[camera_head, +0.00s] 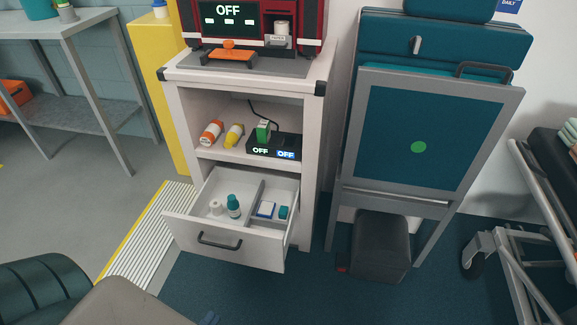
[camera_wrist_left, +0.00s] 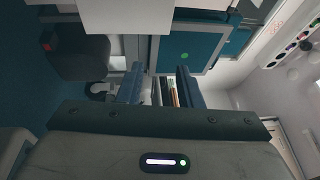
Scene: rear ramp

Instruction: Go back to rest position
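My left gripper shows at the bottom edge of the head view, where only a small blue fingertip part (camera_head: 208,318) is visible. In the left wrist view its two blue fingers (camera_wrist_left: 160,86) stand apart with nothing held between them. It is in front of the white cabinet (camera_head: 173,125) and clear of it. The cabinet's drawer (camera_head: 210,240) is pulled open. In it are a white bottle (camera_head: 215,208), a teal bottle (camera_head: 234,206), a blue-and-white box (camera_head: 265,209) and a small teal item (camera_head: 284,212). My right gripper is not in view.
An orange bottle (camera_head: 211,132), a yellow bottle (camera_head: 234,134) and a black device (camera_head: 274,146) reading OFF sit on the shelf. A folded teal seat panel (camera_head: 400,120) stands right, with a wheeled frame (camera_head: 520,265) beyond. A striped ramp edge (camera_head: 150,235) lies left.

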